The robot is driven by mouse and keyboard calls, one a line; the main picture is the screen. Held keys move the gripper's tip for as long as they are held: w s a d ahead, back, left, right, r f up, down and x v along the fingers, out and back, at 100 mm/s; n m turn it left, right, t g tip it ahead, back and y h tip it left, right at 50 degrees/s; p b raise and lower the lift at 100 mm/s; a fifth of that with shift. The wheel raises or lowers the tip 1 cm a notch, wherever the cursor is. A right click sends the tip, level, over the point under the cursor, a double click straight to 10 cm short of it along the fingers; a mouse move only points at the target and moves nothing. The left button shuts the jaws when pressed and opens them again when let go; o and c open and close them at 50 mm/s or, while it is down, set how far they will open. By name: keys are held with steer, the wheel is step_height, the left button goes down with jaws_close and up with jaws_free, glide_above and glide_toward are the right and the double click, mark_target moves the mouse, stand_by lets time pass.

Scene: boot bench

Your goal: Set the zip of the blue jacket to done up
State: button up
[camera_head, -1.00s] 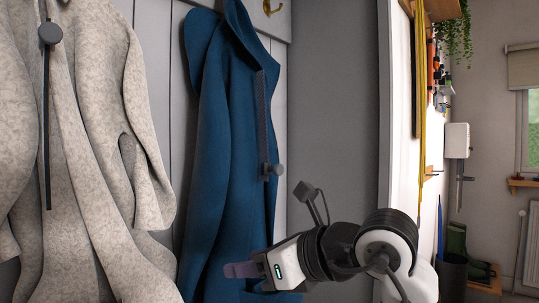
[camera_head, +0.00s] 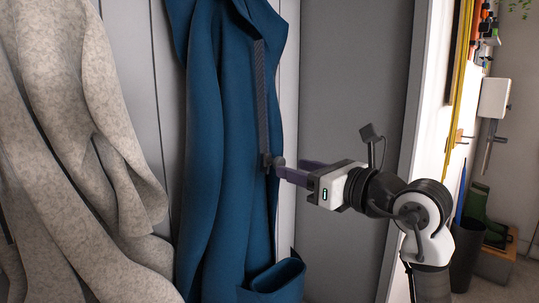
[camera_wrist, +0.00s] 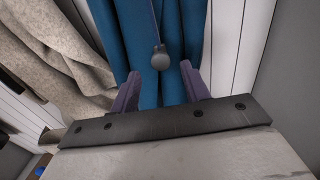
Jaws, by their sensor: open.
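The blue jacket (camera_head: 215,150) hangs against the pale panelled wall in the head view. Its dark zip strip (camera_head: 261,95) runs down the right side of its front, with the grey round zip pull (camera_head: 278,161) at the strip's lower end. My gripper (camera_head: 290,172) is level with the pull, its fingertips close by on the right. In the wrist view the pull (camera_wrist: 159,58) is ahead of the gap between the open purple fingers (camera_wrist: 162,85), over the blue jacket (camera_wrist: 180,30). No finger visibly grips it; the head view does not show whether one touches.
A speckled grey coat (camera_head: 75,110) hangs left of the blue jacket. A grey side panel (camera_head: 350,80) stands behind my arm. Green boots (camera_head: 480,215) and a dark bin (camera_head: 466,255) are far right. The space before the jacket's lower front looks clear.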

mark_target(269, 158)
steer(key=p+x, duration=0.1)
steer(key=x, duration=0.7)
steer(key=shift+w, duration=0.1)
jaws_close()
